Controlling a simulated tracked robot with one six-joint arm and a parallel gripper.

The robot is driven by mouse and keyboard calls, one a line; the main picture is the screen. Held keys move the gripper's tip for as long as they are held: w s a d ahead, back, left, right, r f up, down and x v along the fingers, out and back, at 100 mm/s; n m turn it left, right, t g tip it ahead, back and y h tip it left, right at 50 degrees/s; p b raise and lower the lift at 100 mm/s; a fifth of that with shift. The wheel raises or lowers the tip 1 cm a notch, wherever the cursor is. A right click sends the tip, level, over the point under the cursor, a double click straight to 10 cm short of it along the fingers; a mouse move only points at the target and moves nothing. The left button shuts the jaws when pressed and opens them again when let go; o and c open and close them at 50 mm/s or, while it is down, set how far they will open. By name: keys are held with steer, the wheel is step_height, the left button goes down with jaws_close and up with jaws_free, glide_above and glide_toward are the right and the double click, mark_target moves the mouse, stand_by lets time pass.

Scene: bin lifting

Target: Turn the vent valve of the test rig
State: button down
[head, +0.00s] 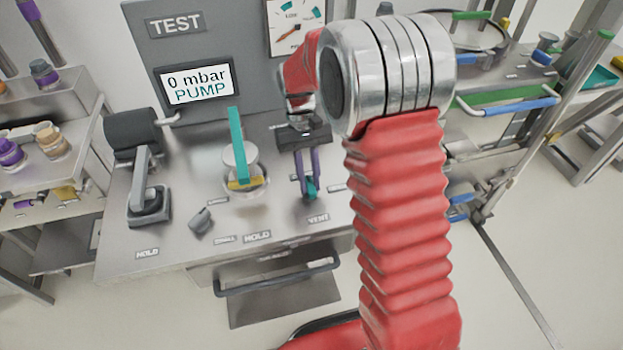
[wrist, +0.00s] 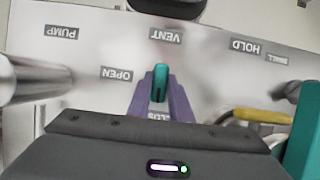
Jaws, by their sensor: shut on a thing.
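The vent valve's teal handle (head: 311,188) stands on the test rig's metal top (head: 230,215), near the VENT label. In the wrist view the teal handle (wrist: 160,80) sits upright between the purple fingers. My gripper (head: 307,185) comes from above and is shut on the handle; it also shows in the wrist view (wrist: 160,98). The valve's base is largely hidden by the fingers. The rig's screen (head: 194,82) reads "0 mbar PUMP". A dial gauge (head: 296,27) is partly hidden by my arm.
Left of my gripper, a tall teal bar (head: 236,140) stands by a white-topped vessel with a yellow base. A grey lever clamp (head: 150,200) and small grey knob (head: 200,220) are further left. Shelves with jars (head: 50,140) stand at left, a cart with blue handles (head: 510,106) at right.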

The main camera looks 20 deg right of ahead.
steer(key=shift+a, duration=0.1)
steer(key=c, duration=1.6)
jaws_free()
steer(key=shift+r, duration=0.15)
steer(key=v, duration=1.3)
steer(key=shift+w+r, duration=0.1)
steer(key=shift+r, duration=0.1)
